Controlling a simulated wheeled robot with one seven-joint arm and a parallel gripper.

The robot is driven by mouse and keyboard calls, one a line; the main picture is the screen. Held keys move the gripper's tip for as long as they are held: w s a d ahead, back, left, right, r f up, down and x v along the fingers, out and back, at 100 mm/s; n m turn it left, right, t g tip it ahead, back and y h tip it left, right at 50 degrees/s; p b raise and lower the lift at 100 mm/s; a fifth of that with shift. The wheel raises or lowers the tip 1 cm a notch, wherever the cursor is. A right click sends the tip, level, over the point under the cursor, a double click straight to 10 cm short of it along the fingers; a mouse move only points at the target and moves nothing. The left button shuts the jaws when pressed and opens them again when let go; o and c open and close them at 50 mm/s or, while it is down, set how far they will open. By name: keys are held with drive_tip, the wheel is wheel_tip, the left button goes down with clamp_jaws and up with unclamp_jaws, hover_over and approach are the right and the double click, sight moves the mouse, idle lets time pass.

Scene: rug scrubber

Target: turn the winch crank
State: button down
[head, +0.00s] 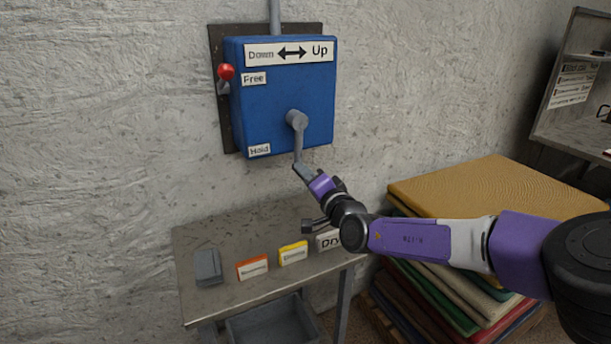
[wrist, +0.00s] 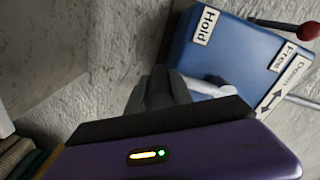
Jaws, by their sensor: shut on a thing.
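The blue winch box (head: 283,100) is mounted on a dark plate on the wall, with a "Down/Up" arrow label across its top. The grey crank (head: 297,135) comes out of its front face and its arm hangs down. My gripper (head: 299,169) is shut at the lower end of the crank; the handle itself is mostly hidden by the fingers. A red-knobbed lever (head: 226,72) is on the box's left side, up beside the "Free" label. In the wrist view my fingers (wrist: 163,88) are in front of the box (wrist: 228,52), and the crank arm (wrist: 207,87) shows beside them.
A metal table (head: 215,243) stands below the box, with a grey block (head: 208,267) and orange, yellow and white label signs on it. A stack of folded rugs (head: 490,185) stands at right, near my arm. A shelf (head: 580,90) is at far right.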

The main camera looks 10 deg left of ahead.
drive_tip(key=c, duration=1.1)
unclamp_jaws()
drive_tip(key=shift+s+d, duration=0.1)
drive_tip(key=shift+p+v, duration=0.7)
drive_tip(key=shift+v, duration=3.1)
drive_tip(key=shift+f, duration=0.1)
